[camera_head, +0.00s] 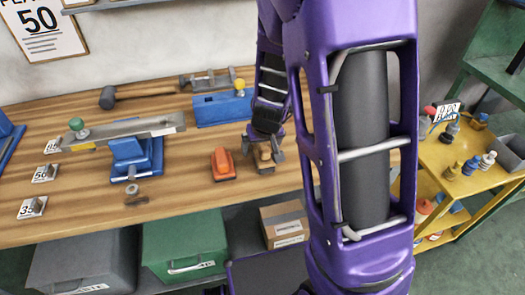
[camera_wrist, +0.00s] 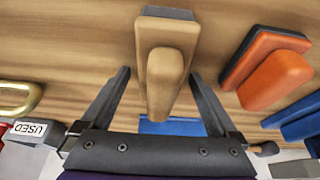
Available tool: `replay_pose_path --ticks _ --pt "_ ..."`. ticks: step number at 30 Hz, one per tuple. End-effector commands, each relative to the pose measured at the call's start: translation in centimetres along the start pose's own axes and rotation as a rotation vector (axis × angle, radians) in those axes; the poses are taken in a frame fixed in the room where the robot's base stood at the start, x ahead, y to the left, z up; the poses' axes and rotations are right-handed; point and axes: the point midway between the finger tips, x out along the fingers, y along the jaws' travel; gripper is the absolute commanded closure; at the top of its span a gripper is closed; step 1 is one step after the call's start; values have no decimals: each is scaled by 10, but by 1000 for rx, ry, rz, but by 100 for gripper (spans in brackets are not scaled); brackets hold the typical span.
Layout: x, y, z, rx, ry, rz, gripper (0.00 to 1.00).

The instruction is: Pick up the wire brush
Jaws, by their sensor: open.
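The wire brush looks like a tan wooden block with a rounded handle and a darker grey edge; it shows in the wrist view (camera_wrist: 165,75) and partly in the head view (camera_head: 265,157). It lies on the wooden bench. My gripper (camera_wrist: 159,76) is open, with one finger on each side of the brush handle and visible gaps to both. In the head view my gripper (camera_head: 264,146) is low over the brush and hides part of it. I cannot tell its exact height over the bench.
An orange block (camera_head: 223,164) lies close to the brush, at the right in the wrist view (camera_wrist: 270,75). A blue tool (camera_head: 222,108) stands behind, and a blue vise (camera_head: 136,158) farther left. The bench (camera_head: 190,210) is clear in front. A yellow cart (camera_head: 435,160) stands at right.

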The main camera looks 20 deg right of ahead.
Motion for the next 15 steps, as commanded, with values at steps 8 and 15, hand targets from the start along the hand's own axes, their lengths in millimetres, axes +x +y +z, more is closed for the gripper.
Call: replay_pose_path --ticks 8,15 --pt "-1 0 0 0 1 0 18" --pt "-1 0 0 0 1 0 61"
